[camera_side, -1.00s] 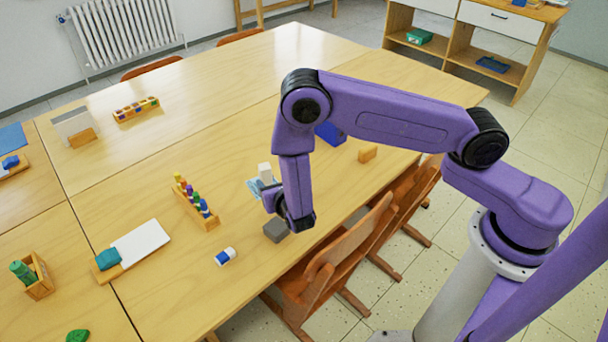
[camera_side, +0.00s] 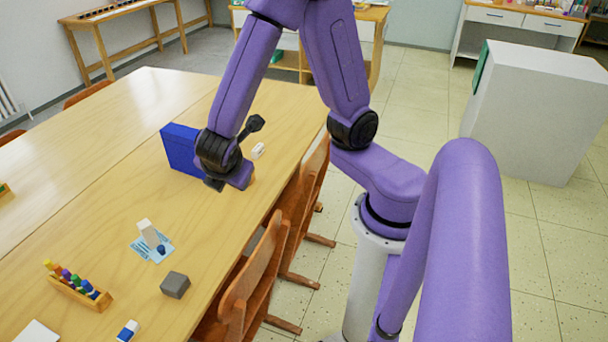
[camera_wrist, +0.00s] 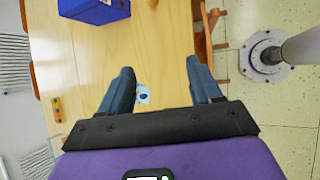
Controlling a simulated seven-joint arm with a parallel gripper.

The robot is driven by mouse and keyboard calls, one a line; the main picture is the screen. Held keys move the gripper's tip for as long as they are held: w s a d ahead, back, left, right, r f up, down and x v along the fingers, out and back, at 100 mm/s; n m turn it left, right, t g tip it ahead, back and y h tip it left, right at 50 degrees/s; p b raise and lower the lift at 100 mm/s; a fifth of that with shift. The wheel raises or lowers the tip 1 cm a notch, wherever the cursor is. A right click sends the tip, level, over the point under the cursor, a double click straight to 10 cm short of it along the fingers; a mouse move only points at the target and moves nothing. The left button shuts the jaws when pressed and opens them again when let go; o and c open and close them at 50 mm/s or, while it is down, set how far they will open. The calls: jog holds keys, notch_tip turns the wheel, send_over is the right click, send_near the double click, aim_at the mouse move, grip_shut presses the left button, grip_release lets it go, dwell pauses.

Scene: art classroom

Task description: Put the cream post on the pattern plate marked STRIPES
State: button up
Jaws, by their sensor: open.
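The cream post (camera_side: 149,233) stands upright on or against a pale card-like plate with blue stripes (camera_side: 139,246), in the side view left of centre. A small dark blue piece (camera_side: 161,250) sits beside the post's foot. No lettering is readable on the plate. My gripper (camera_side: 228,183) is above the table, beyond the plate and in front of a blue box. In the wrist view my gripper (camera_wrist: 160,64) is open and empty. The striped plate (camera_wrist: 142,94) shows small between its fingers; I cannot make out the post there.
A blue box (camera_side: 180,150) stands behind my gripper, also in the wrist view (camera_wrist: 95,8). A grey block (camera_side: 175,285), a rack of coloured pegs (camera_side: 78,288) and a blue-white eraser (camera_side: 127,330) lie nearer. Chairs (camera_side: 255,265) line the right edge. The table's left middle is clear.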

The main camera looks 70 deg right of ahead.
jog(key=s+r+m+g+y, duration=0.2)
jog(key=s+y, duration=0.1)
jog(key=s, duration=0.5)
jog(key=s+r+m+g+y, duration=0.2)
jog(key=s+y, duration=0.2)
jog(key=s, duration=0.4)
jog(key=shift+s+a+r+m, duration=0.15)
jog(key=shift+s+r+m, duration=0.05)
jog(key=shift+r+m, duration=0.2)
